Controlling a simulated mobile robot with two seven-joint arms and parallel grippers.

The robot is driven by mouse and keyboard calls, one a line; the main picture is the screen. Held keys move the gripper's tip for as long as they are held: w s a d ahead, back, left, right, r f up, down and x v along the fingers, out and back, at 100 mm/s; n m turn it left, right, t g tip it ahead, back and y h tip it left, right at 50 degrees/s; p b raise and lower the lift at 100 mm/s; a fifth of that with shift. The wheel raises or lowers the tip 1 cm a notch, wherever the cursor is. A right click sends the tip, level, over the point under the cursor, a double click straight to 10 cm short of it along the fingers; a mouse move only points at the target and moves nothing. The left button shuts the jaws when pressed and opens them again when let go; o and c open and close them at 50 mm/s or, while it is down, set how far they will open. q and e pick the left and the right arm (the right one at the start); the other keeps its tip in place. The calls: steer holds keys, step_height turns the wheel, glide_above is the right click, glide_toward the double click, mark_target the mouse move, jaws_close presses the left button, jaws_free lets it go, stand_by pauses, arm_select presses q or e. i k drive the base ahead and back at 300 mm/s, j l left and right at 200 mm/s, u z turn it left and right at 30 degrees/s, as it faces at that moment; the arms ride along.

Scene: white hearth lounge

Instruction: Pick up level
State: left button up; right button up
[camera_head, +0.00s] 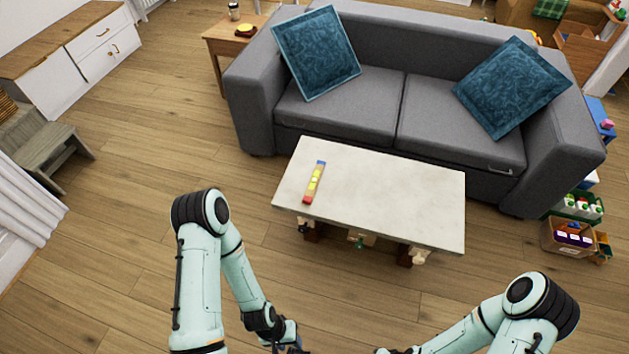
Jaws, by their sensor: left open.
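The level (314,183) is a short bar with a yellow middle, a red near end and a blue far end. It lies on the left part of the pale stone-topped coffee table (400,195), with nothing touching it from above. My left gripper (291,347) is at the bottom edge of the view, partly cut off, open and low in front of the table, well apart from the level. My right arm comes in at the bottom right; its gripper end is at the bottom edge and too cut off to read.
A grey sofa (350,105) with two teal cushions stands close behind the table. A side table (232,45) is at the back left, a grey stool (45,145) at the left. Boxes of bottles (570,237) stand at the right. Wooden floor is clear left of the table.

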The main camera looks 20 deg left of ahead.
mark_target(308, 198)
steer(key=i+j+u, duration=0.45)
steer(key=i+j, duration=1.05)
